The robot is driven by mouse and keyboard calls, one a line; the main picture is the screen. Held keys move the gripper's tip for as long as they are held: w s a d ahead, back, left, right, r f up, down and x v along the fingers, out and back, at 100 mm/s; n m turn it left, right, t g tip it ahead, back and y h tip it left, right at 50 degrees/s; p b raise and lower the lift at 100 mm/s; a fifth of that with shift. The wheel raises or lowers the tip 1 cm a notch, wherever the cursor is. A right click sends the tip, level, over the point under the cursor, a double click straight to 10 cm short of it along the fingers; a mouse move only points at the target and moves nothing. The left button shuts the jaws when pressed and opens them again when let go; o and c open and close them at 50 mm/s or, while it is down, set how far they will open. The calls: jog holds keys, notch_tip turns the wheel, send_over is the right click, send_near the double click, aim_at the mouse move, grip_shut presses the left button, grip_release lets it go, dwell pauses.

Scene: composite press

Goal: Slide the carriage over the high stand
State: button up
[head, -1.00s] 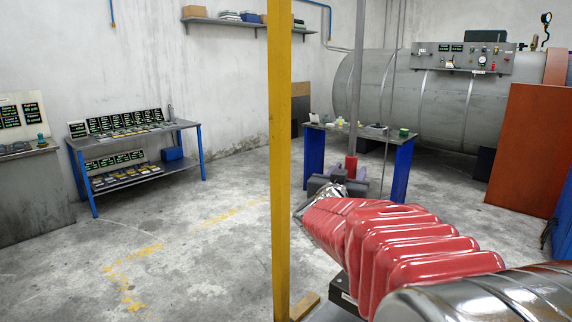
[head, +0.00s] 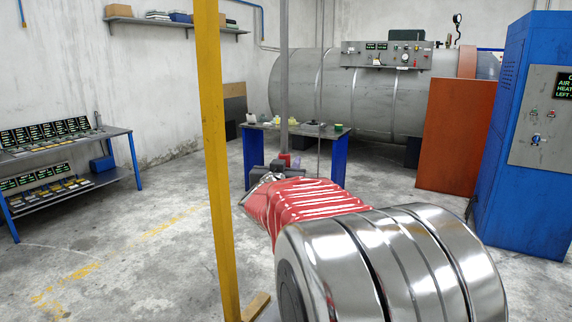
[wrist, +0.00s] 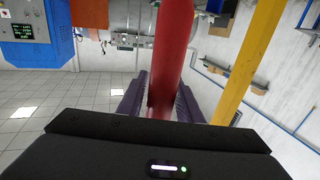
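My gripper (head: 270,168) is at the end of my arm, low in front of a small table in the head view. In the wrist view its dark purple fingers (wrist: 163,100) stand close on both sides of a thick red upright bar (wrist: 172,50). Whether they press on it is not clear. The red piece (head: 285,160) also shows small in the head view, at the foot of a thin grey pole (head: 284,80). I cannot tell which part is the carriage or the high stand. My arm hides the area below the gripper.
A yellow post (head: 210,120) stands left of my arm. The blue-legged table (head: 338,160) is behind the gripper. A blue cabinet (head: 505,180), an orange panel (head: 455,140) and a large steel vessel (head: 380,105) stand right and back. Left floor is open.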

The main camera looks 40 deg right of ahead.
grip_shut()
jog(key=shift+s, duration=0.1)
dwell(0.4)
